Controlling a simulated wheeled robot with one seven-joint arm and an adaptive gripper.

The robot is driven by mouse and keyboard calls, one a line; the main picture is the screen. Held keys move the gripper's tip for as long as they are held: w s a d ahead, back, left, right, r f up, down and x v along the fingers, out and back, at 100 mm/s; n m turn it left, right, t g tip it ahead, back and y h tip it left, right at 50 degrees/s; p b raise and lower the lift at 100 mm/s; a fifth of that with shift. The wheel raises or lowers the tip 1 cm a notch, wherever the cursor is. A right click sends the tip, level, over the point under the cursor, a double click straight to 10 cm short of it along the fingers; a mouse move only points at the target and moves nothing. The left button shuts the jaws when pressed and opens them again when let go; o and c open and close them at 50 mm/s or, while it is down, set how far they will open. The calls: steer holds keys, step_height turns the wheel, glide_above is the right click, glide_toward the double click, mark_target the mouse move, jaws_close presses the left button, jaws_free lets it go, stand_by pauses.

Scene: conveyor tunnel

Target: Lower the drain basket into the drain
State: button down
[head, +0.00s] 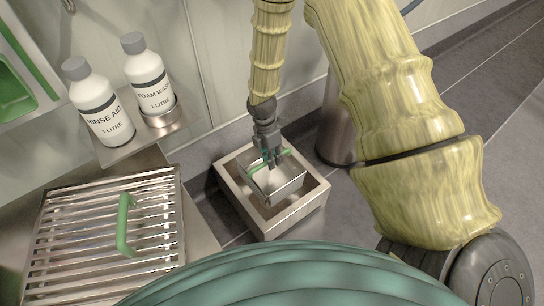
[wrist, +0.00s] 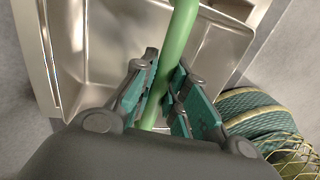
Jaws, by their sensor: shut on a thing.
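The drain basket (head: 277,184) is a shiny steel pan with a thin green handle (wrist: 177,50). My gripper (head: 269,156) points down from above and is shut on the handle; it also shows in the wrist view (wrist: 160,95). The drain (head: 238,192) is a square steel box with a broad rim on the floor. In the head view the basket lies within the outline of the drain opening, with its rim roughly parallel to the drain's. I cannot tell how deep it sits or whether it touches. The wrist view shows the basket's interior (wrist: 110,45), which looks empty.
A slatted steel grate (head: 85,235) with a green handle (head: 125,225) lies at the left. Rinse aid (head: 105,115) and foam wash (head: 150,85) bottles stand on a ledge by the wall. A dark steel post (head: 335,140) stands close behind the drain. Grey floor is clear at right.

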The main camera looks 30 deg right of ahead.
mark_target(273, 178)
steer(key=shift+w+f+b+x, duration=0.1)
steer(key=shift+w+b+x, duration=0.25)
steer(key=shift+x, duration=1.3)
steer(key=shift+w+f+b+x, duration=0.1)
steer(key=shift+w+b+x, duration=0.25)
steer(key=shift+x, duration=1.3)
steer(key=shift+w+f+b+x, duration=0.1)
steer(key=shift+w+b+x, duration=0.2)
steer(key=shift+x, duration=1.4)
steer(key=c, duration=1.3)
jaws_free()
steer(key=shift+a+r, duration=0.15)
steer(key=shift+r, duration=0.05)
steer(key=shift+c, duration=0.2)
steer(key=v, duration=1.2)
steer(key=shift+a+f, duration=0.1)
